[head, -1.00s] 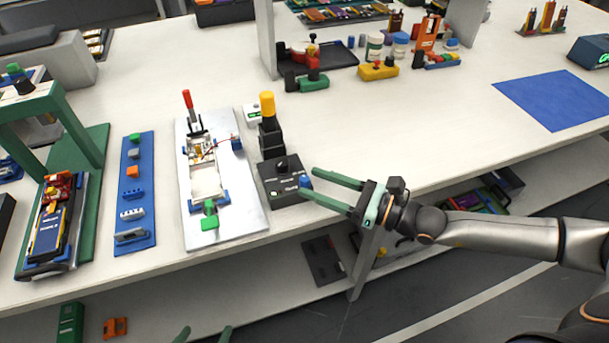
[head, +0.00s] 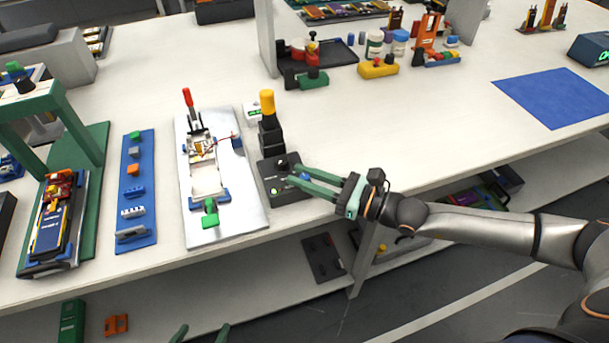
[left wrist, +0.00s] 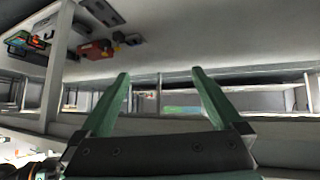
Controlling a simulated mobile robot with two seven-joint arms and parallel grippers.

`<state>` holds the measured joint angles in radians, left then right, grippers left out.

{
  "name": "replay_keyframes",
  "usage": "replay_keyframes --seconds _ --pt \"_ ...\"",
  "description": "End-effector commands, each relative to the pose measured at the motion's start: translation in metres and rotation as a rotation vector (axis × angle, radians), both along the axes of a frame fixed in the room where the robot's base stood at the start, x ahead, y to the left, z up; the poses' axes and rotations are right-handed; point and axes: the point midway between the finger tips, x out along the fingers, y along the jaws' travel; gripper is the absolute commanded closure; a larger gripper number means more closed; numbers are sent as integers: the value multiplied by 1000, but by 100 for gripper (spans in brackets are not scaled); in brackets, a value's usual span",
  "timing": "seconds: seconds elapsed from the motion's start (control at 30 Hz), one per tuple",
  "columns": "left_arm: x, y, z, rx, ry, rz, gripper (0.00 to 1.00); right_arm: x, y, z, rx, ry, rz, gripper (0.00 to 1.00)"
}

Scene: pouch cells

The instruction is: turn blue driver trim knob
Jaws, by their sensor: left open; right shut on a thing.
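The black driver box (head: 287,195) sits near the front edge of the table in the head view, right of the metal plate. Its blue trim knob (head: 304,177) is on the box's right side and shows only as a small patch of blue between the fingers. My right gripper (head: 294,174) comes in from the right, with its green fingers closed around the knob. My left gripper (head: 203,332) shows only its fingertips at the bottom edge, below the table front. In the left wrist view its two green fingers (left wrist: 160,75) are wide apart, with nothing between them.
A yellow-topped black post (head: 268,120) stands just behind the box. The metal plate (head: 245,205) with a red-handled clamp and green handle lies left of it. The table to the right, before the blue mat (head: 555,95), is clear.

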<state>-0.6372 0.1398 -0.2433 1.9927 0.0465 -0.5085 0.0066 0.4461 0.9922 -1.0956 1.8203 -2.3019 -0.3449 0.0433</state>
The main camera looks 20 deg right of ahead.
Motion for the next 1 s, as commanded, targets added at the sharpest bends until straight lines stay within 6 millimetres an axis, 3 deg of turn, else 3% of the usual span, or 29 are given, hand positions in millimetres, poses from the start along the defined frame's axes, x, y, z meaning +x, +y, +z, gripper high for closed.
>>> replay_keyframes --seconds 0.13,0.57,1.0 --pt "0 0 1 0 -1 -1 0 0 0 0 0 0 1 100" --pt "1 0 3 0 -3 0 0 -1 1 0 1 2 -6 100" --pt "1 15 29 18 -20 26 0 -3 2 4 10 13 -170 100"
